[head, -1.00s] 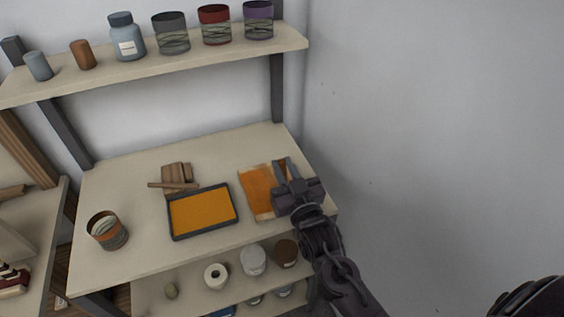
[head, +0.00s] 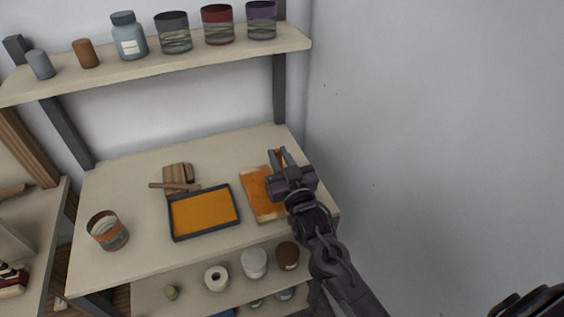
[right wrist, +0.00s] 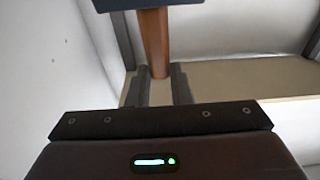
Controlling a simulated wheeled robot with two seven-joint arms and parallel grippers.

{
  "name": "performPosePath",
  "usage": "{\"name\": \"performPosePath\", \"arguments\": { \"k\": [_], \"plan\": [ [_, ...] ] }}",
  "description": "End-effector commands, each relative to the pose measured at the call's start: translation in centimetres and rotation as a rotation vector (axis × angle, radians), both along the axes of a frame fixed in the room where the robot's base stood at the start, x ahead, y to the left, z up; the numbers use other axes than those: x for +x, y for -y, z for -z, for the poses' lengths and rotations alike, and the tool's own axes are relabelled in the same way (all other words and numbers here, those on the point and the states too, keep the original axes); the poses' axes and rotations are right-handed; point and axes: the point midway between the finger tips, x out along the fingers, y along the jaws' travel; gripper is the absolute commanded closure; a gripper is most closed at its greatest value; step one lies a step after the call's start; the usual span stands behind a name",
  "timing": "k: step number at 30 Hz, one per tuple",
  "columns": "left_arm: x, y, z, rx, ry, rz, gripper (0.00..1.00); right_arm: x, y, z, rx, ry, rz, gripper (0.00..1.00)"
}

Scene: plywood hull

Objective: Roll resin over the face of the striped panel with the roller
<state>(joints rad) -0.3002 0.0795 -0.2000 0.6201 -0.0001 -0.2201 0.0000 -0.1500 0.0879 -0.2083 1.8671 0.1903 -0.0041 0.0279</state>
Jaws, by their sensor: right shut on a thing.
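The panel (head: 256,199) lies flat at the right end of the workbench. Its face is mostly orange, with pale patches and edges. My right gripper (head: 276,160) is above its right part and hides some of it. In the right wrist view the gripper (right wrist: 160,85) is shut on the brown handle of the roller (right wrist: 154,45). A dark blue part shows beyond the handle at the top edge. The roller is hidden in the head view, so I cannot tell whether it touches the panel. A dark-rimmed tray (head: 172,229) holds orange resin left of the panel.
A wooden block and stick (head: 177,178) lie behind the tray. A striped can (head: 108,231) stands at the bench's (head: 140,257) left. Several jars stand on the upper shelf (head: 170,65). A grey wall (head: 430,150) rises close on the right.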

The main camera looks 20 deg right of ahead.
Motion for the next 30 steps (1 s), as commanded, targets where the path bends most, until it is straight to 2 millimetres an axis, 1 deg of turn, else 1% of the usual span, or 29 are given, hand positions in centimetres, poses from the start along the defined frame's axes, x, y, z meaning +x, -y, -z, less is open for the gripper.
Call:
{"name": "performPosePath", "arguments": {
  "k": [4, 14, 22, 30],
  "plan": [
    [0.0, 0.0, 0.4, 0.0, 0.0, 0.0, 0.64, 1.1, 0.0, 0.1, 0.001, 0.001, 0.0, 1.0],
    [0.0, 0.0, 0.6, 0.0, 0.0, 0.0, 0.64, 2.2, -0.1, 0.1, 0.0, -0.001, 0.0, 1.0],
    [0.0, 0.0, 1.1, 0.0, 0.0, 0.0, 0.64, 4.0, -0.1, 0.0, 0.0, -0.001, 0.001, 1.0],
    [0.0, 0.0, 1.3, 0.0, 0.0, 0.0, 0.64, 4.8, -0.1, -0.1, 0.0, 0.0, 0.001, 1.0]
  ]
}}
